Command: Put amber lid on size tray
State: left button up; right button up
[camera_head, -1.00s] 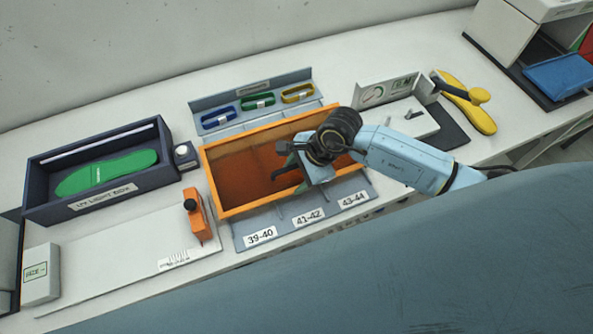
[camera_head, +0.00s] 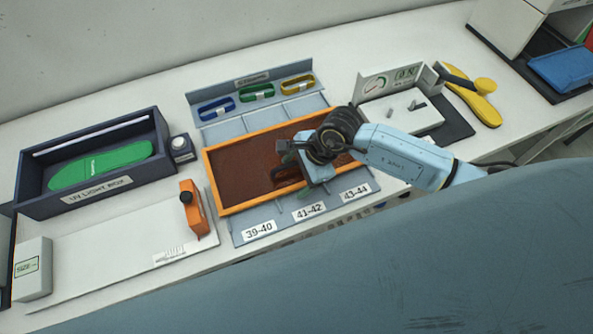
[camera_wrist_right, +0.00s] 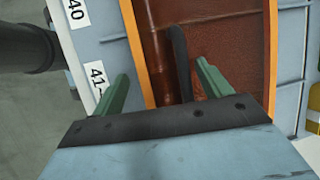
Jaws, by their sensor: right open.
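The amber lid (camera_head: 212,183), an orange frame with a brown see-through panel, lies across the blue-grey size tray (camera_head: 283,222). Tray strips show behind it and in front, with labels 39-40, 41-42 and 43-44. I cannot tell if it is fully seated. My right gripper (camera_head: 292,170) is over the lid's right half, hiding part of it. In the right wrist view its green fingers (camera_wrist_right: 163,88) are open, with the lid's dark upright handle (camera_wrist_right: 180,62) between them, apart from both. The lid's orange edge (camera_wrist_right: 136,50) passes between the fingers too. My left gripper is out of view.
Blue, green and yellow bands (camera_head: 258,92) sit on a rack behind the tray. A UV light box (camera_head: 60,200) with a green insole stands left. An orange tool (camera_head: 195,207) lies on a white board. A gauge fixture (camera_head: 400,108) and yellow insole (camera_head: 475,103) are right.

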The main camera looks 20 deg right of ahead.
jog(key=shift+r, duration=0.1)
jog(key=v, duration=1.3)
jog(key=shift+b, duration=0.4)
jog(key=shift+s+r, duration=0.1)
